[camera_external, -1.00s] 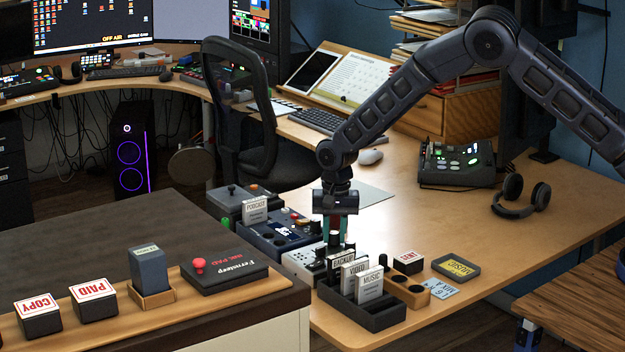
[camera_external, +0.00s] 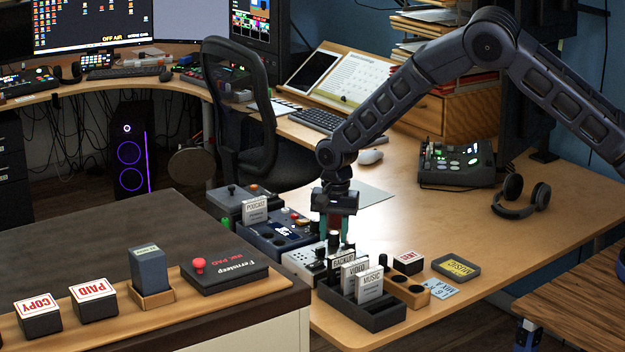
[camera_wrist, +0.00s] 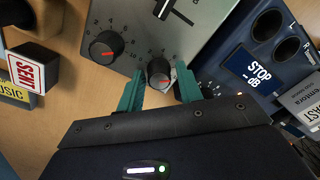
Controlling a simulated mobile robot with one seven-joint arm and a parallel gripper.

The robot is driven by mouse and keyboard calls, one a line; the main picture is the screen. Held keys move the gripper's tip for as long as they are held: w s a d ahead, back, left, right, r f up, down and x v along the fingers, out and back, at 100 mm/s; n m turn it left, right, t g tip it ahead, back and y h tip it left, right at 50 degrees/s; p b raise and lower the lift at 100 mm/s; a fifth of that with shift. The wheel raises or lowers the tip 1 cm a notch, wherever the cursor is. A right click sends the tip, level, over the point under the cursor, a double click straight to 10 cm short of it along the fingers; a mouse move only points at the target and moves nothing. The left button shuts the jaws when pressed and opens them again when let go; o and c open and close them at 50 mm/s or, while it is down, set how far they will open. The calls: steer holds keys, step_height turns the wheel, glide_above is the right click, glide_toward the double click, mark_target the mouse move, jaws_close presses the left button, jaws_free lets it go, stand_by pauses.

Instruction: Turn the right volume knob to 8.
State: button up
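The grey mixer panel (camera_wrist: 205,22) has two dark round knobs with red pointer marks and number scales. The left-hand knob (camera_wrist: 106,47) stands free. The right-hand knob (camera_wrist: 158,73) sits between the teal fingertips of my gripper (camera_wrist: 159,88), with narrow gaps seeming to show on both sides. Its red mark is partly visible, but I cannot read the number it points to. In the external view my gripper (camera_external: 335,236) points down at the pale panel (camera_external: 299,263), and the knobs are hidden there.
A dark card box (camera_external: 362,313) with upright cards stands just in front of my gripper. A SENT stamp (camera_wrist: 33,68) is on the left. The desk (camera_external: 440,215) behind is mostly clear.

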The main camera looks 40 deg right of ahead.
mark_target(335, 233)
steer(key=shift+o, duration=0.8)
step_height(335, 233, up, 11)
steer(key=shift+s+f, duration=0.15)
steer(key=shift+d, duration=0.1)
